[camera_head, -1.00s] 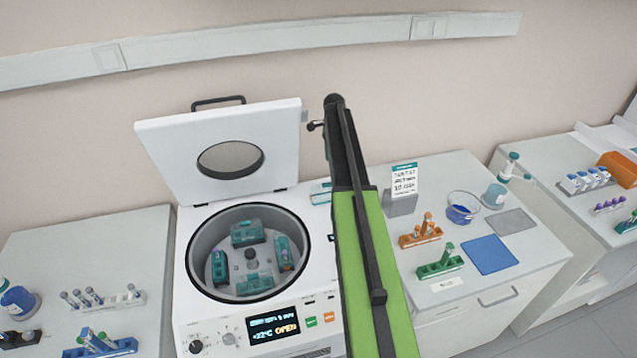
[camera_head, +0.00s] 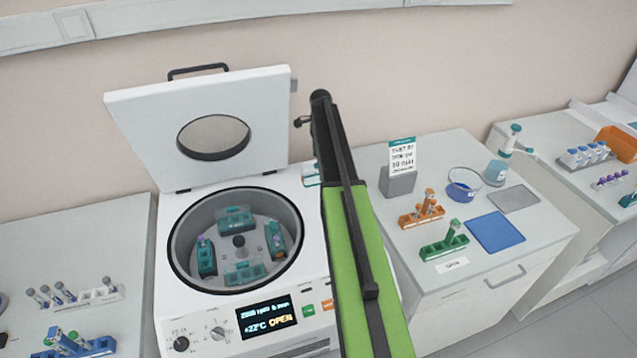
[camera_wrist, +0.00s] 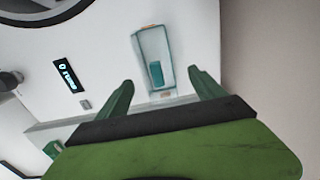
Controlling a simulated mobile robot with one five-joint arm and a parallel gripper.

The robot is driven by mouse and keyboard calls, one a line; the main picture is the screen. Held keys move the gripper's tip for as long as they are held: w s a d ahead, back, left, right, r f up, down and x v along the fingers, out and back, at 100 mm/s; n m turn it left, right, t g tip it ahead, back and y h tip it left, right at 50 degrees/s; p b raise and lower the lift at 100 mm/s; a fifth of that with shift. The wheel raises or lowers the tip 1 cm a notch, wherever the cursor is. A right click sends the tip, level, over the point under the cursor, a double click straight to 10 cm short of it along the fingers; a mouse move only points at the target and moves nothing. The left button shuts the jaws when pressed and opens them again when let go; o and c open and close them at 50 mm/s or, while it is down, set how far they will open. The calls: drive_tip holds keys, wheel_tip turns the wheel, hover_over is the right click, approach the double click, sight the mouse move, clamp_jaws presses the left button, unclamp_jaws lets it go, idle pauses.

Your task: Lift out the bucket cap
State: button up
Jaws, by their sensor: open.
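In the wrist view a small clear-walled holder (camera_wrist: 150,45) with a teal piece (camera_wrist: 156,74) in it, possibly the bucket cap, lies on the white centrifuge top. My gripper (camera_wrist: 160,76) is open and empty, its two green fingers on either side of the holder's near end; whether they touch it I cannot tell. In the head view part of a teal and white item (camera_head: 310,175) shows at the centrifuge's right edge, partly hidden by my arm, which also hides the fingers. Several teal buckets (camera_head: 236,218) sit in the centrifuge rotor (camera_head: 238,254), some with tubes.
The centrifuge lid (camera_head: 120,125) stands open behind the bowl. To the right are an orange rack (camera_head: 422,216), a green rack (camera_head: 444,248), a blue mat (camera_head: 496,232), a glass bowl (camera_head: 463,190) and a sign (camera_head: 402,160). Tube racks stand on the left bench (camera_head: 45,250).

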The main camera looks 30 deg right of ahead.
wheel_tip(320, 180, down, 8)
drive_tip(key=b, duration=0.6)
drive_tip(key=shift+s+a+r, duration=0.1)
drive_tip(key=shift+s+r, duration=0.05)
drive_tip(key=shift+r, duration=0.25)
drive_tip(key=shift+c, duration=0.2)
drive_tip(key=c, duration=1.4)
wheel_tip(320, 180, up, 5)
drive_tip(key=p, duration=0.5)
drive_tip(key=shift+f, duration=0.2)
drive_tip(key=s+d+r+p, duration=0.2)
drive_tip(key=s, duration=0.1)
drive_tip(key=s+d+r+p, duration=0.1)
drive_tip(key=s+r+p, duration=0.1)
drive_tip(key=s, duration=0.2)
drive_tip(key=s+d+r+p, duration=0.2)
drive_tip(key=s, duration=0.1)
drive_tip(key=shift+s+d+r, duration=0.15)
drive_tip(key=shift+d+r, duration=0.1)
drive_tip(key=shift+d, duration=0.1)
